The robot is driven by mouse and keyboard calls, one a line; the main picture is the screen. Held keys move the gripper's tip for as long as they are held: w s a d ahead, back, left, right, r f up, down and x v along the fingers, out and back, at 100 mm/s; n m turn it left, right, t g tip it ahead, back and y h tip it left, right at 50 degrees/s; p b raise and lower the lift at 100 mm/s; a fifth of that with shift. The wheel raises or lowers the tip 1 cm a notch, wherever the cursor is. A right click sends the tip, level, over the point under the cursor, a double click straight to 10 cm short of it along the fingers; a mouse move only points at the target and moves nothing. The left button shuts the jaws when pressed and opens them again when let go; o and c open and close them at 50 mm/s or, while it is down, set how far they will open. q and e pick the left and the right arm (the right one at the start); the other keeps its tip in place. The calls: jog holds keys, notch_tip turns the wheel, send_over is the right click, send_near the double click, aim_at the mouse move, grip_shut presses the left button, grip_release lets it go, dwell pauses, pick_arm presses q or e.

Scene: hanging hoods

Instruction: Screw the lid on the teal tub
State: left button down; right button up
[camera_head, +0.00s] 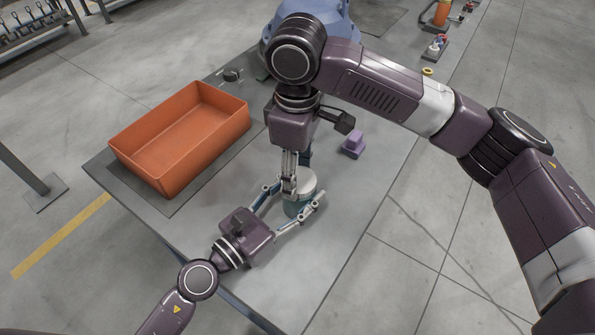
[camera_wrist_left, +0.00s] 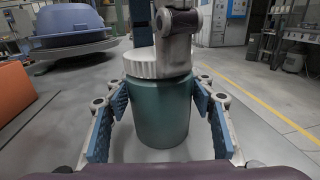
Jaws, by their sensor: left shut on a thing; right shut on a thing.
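The teal tub (camera_head: 291,210) stands upright on the grey table; it also shows in the left wrist view (camera_wrist_left: 162,115). My left gripper (camera_head: 297,196) has its blue-padded fingers on both sides of the tub and is shut on it. The whitish ribbed lid (camera_head: 306,182) is at the tub's mouth, and it shows in the left wrist view (camera_wrist_left: 143,65). My right gripper (camera_head: 289,186) points down from above and is shut on the lid. Its fingers hide part of the lid, and I cannot tell how tightly the lid is seated.
An orange bin (camera_head: 165,178) stands at the table's left side. A small purple block (camera_head: 354,146) lies right of my right gripper. A dark small item (camera_head: 232,75) is at the back. A large blue rounded body (camera_head: 345,20) is behind my right arm. The table's front right is clear.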

jog(key=m, duration=1)
jog(key=shift+w+m, duration=0.1)
jog(key=shift+m, duration=0.3)
pick_arm(q)
jog(key=shift+f, duration=0.1)
pick_arm(e)
jog(key=m, duration=0.5)
jog(key=shift+d, duration=0.15)
jog(key=m, duration=0.6)
jog(key=shift+d, duration=0.1)
jog(key=m, duration=0.7)
jog(key=shift+m, duration=0.3)
jog(key=o, duration=0.9)
notch_tip(320, 180, up, 12)
